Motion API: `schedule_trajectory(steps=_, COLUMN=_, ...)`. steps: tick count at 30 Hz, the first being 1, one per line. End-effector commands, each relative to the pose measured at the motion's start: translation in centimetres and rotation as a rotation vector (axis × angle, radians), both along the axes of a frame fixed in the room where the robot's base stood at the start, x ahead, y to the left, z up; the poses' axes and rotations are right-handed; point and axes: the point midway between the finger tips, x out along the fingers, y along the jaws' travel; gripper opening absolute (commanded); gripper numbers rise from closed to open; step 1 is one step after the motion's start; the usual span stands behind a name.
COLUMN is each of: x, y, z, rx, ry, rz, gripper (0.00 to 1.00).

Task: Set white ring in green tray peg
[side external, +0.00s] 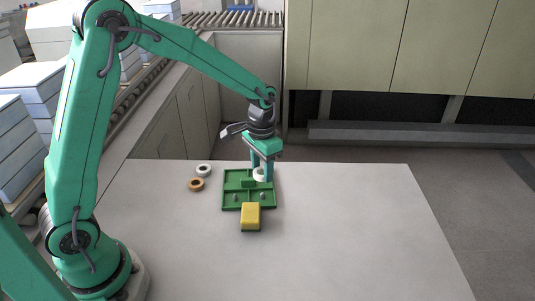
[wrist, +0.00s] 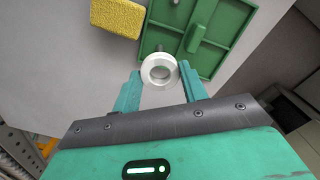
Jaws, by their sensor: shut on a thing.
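My gripper (side external: 262,171) points down over the far right part of the green tray (side external: 224,189) in the side view. It is shut on a white ring (side external: 259,175), which also shows between the two teal fingers in the wrist view (wrist: 147,72). The ring's hole faces the wrist camera. The green tray (wrist: 233,18) has divided compartments. Two small grey pegs stand in its near compartments, a left one (side external: 235,196) and a right one (side external: 262,196). Whether the ring touches the tray or is around any peg, I cannot tell.
A second white ring (side external: 204,170) and an orange ring (side external: 196,184) lie on the table left of the tray. A yellow block (side external: 251,215) sits at the tray's near edge. The table (side external: 350,230) is clear to the right and front.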

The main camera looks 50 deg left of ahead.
Motion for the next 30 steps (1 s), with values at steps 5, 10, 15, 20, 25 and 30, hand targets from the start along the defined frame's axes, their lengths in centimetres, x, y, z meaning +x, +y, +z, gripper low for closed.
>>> schedule_trajectory(steps=5, x=0.0, y=0.0, z=-0.1, rx=0.000, ry=0.000, rz=0.000, gripper=0.21)
schedule_trajectory(steps=10, x=0.0, y=0.0, z=-0.4, rx=0.000, ry=0.001, rz=0.000, gripper=0.21)
schedule_trajectory(steps=15, x=0.0, y=0.0, z=-1.1, rx=0.000, ry=0.001, rz=0.000, gripper=0.21)
schedule_trajectory(steps=20, x=-0.1, y=0.0, z=-1.9, rx=0.000, ry=0.001, rz=-0.001, gripper=0.21)
schedule_trajectory(steps=25, x=-0.1, y=0.0, z=-2.9, rx=0.000, ry=0.002, rz=-0.001, gripper=0.21)
schedule_trajectory(steps=30, x=-0.1, y=0.0, z=-3.9, rx=0.000, ry=0.002, rz=-0.001, gripper=0.21)
